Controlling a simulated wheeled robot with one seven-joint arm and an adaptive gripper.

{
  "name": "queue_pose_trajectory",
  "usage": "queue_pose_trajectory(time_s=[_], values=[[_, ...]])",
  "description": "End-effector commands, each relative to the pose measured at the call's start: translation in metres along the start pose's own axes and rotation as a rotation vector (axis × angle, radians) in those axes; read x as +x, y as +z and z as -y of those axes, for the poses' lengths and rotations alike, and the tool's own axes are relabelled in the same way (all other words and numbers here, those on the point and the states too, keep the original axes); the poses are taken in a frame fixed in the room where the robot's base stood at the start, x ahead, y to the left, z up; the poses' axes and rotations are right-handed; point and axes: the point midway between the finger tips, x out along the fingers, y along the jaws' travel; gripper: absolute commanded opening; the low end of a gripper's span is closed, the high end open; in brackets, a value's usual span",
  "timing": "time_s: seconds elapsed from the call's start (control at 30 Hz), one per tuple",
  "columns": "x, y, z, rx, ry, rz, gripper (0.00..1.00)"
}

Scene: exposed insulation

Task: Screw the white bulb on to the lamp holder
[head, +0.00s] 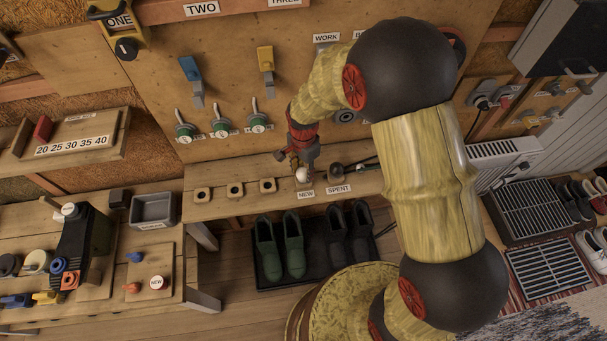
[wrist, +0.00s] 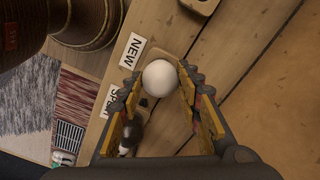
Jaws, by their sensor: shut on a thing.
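The white bulb (head: 302,174) is at the shelf's NEW label, below my gripper (head: 302,160). In the wrist view, the round white bulb (wrist: 160,77) lies between the two fingers of my gripper (wrist: 161,88), which are shut on it. Its base is hidden, so I cannot tell whether it touches the shelf. Three small wooden blocks with dark round openings, (head: 202,194), (head: 235,190) and (head: 268,186), stand in a row on the shelf, left of the bulb. I cannot tell for sure which thing is the lamp holder.
A dark bulb (head: 336,172) is by the SPENT label (head: 339,189), close right of my gripper. Green-based levers (head: 221,128) stick out of the wall above the shelf. Green boots (head: 280,247) stand below it. The shelf (head: 222,209) has bare room along its front.

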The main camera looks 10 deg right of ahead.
Motion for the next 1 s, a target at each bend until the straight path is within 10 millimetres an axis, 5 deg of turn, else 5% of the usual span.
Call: queue_pose_trajectory(time_s=[1.0], values=[[-0.014,0.000,0.000,0.000,-0.001,0.000,0.28]])
